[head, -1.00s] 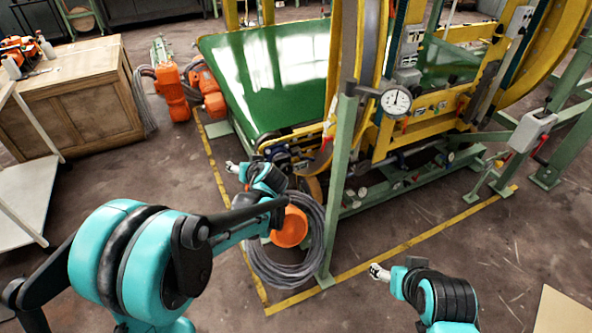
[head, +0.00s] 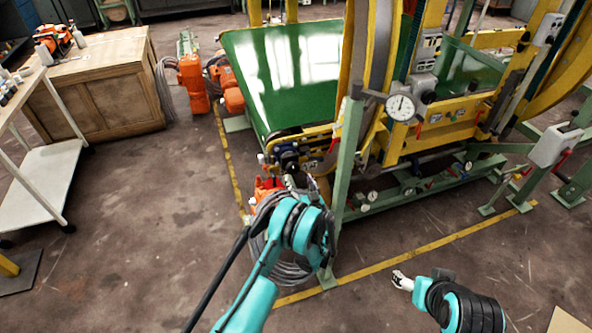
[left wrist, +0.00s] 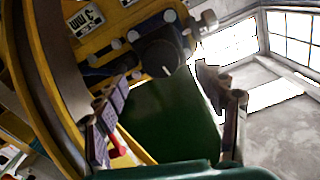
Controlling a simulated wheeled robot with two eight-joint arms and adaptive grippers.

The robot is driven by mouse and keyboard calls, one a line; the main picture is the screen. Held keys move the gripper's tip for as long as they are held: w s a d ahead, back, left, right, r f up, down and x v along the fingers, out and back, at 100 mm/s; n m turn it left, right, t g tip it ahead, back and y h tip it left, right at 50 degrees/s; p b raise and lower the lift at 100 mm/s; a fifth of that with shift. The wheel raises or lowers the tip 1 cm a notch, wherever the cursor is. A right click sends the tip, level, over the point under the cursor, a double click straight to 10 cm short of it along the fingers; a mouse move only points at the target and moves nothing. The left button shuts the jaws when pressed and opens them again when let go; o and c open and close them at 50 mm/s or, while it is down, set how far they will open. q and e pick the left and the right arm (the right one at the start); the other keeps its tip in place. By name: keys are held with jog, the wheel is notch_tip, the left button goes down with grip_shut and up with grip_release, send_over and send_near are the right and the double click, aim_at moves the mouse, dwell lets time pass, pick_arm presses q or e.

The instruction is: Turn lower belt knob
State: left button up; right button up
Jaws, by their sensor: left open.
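A dark round knob (left wrist: 160,57) shows in the left wrist view, on a yellow machine part beside blue fittings. I cannot tell for certain that it is the lower belt knob. My left gripper (left wrist: 168,108) is open and empty, its fingers at left and right below the knob in that view, apart from it. In the head view my left wrist (head: 308,228) is at the near corner of the green belt (head: 285,75); it largely hides the gripper. My right gripper (head: 402,281) is low at the right, over open floor, away from the machine; its finger gap is too small to judge.
A green post (head: 347,170) with a dial gauge (head: 400,107) stands right of my left arm. A grey cable coil (head: 283,268) lies below the wrist. A wooden cabinet (head: 110,95) and white cart (head: 45,185) are at left. The floor between is clear.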

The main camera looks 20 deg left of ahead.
aim_at(294, 170)
pick_arm(q)
jog(key=b+x, duration=0.1)
jog(key=x, duration=0.4)
jog(key=shift+w+a+f+b, duration=0.15)
jog(key=shift+w+a+b, duration=0.05)
jog(key=shift+a+b, duration=0.1)
jog(key=shift+w+a, duration=0.25)
jog(key=shift+w, duration=0.25)
jog(key=c, duration=1.2)
